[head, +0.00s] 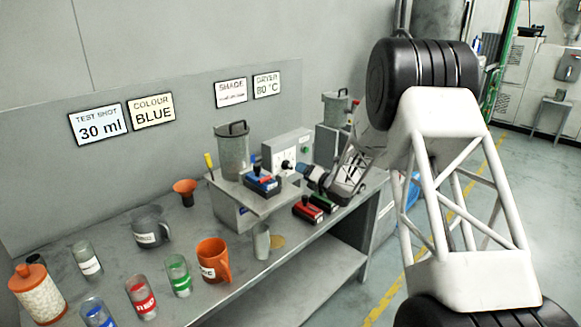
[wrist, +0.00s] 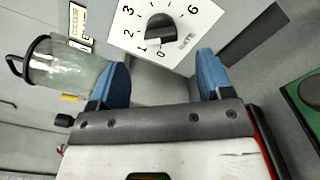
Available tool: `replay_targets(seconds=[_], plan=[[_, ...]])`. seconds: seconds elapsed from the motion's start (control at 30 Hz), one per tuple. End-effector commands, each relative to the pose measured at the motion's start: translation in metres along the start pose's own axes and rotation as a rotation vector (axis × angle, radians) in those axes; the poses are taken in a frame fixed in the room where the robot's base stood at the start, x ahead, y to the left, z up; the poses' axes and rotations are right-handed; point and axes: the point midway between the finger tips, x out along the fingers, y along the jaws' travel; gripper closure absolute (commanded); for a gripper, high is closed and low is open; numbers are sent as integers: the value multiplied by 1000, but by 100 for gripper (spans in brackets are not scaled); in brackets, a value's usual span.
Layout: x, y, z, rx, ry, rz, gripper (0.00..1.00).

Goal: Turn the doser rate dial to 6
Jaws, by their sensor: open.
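The doser rate dial (wrist: 160,27) is a black knob on a white plate with numbers around it; 0, 1, 2, 3 and 6 are readable in the wrist view. I cannot tell clearly which number the knob points to. In the head view the dial (head: 287,165) is small, on the front of a grey box (head: 288,147). My gripper (wrist: 163,60) is open, its two blue fingers apart with nothing between them. The dial lies ahead of the fingertips, apart from them. In the head view my gripper (head: 303,168) is close to the dial's box.
A clear hopper (head: 232,150) stands left of the box; it also shows in the wrist view (wrist: 65,62). Cups, jars and an orange mug (head: 212,258) fill the bench's left part.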

Motion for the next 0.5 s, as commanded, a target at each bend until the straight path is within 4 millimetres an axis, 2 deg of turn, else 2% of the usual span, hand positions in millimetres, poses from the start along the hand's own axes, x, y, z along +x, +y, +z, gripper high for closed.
replay_targets(seconds=[0.27, 0.5], plan=[[3, 0, 0, 1, 0, -1, 28], [19, 0, -1, 1, 1, 0, 28]])
